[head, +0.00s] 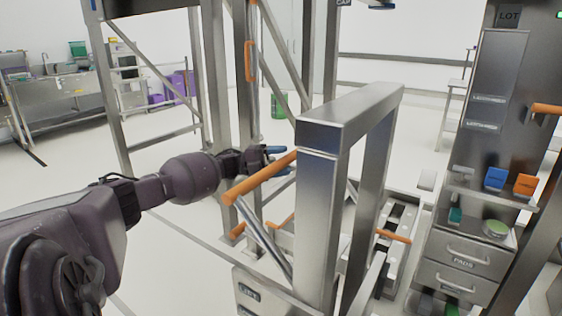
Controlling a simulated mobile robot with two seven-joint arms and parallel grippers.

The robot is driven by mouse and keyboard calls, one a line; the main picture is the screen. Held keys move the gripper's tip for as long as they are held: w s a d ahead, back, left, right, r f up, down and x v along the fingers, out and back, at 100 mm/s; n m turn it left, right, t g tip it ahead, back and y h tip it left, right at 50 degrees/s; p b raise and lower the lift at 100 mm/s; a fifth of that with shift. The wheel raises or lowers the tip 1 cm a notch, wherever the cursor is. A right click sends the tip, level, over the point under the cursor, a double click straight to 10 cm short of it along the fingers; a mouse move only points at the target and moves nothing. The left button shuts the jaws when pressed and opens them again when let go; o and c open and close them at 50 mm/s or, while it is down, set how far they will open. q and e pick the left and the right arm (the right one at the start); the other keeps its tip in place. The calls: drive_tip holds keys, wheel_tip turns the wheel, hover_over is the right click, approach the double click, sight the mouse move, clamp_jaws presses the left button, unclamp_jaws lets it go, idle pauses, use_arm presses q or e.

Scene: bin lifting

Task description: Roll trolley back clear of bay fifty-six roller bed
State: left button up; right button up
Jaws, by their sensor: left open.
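A steel frame with a thick top bar (350,112) stands in the middle of the head view; I take it to be the trolley. An orange handle (258,178) sticks out from its near post toward the left. My left gripper (274,155) is open, with bluish fingertips, just above and beyond this handle in the picture. I see nothing between its fingers, and cannot tell whether it touches the handle. Low behind the posts lies a metal bed or tray (402,215), possibly the roller bed. My right gripper is not in view.
A steel cabinet (458,250) with drawers and a shelf holding blue and orange boxes stands close on the right. A tall steel rack (110,85) stands behind my left arm. A bench (60,90) is at the far left. Pale floor (170,235) is open at the left.

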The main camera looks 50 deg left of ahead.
use_arm(q)
drive_tip(key=v, duration=1)
drive_tip(key=shift+s+a, duration=0.25)
drive_tip(key=shift+a, duration=0.1)
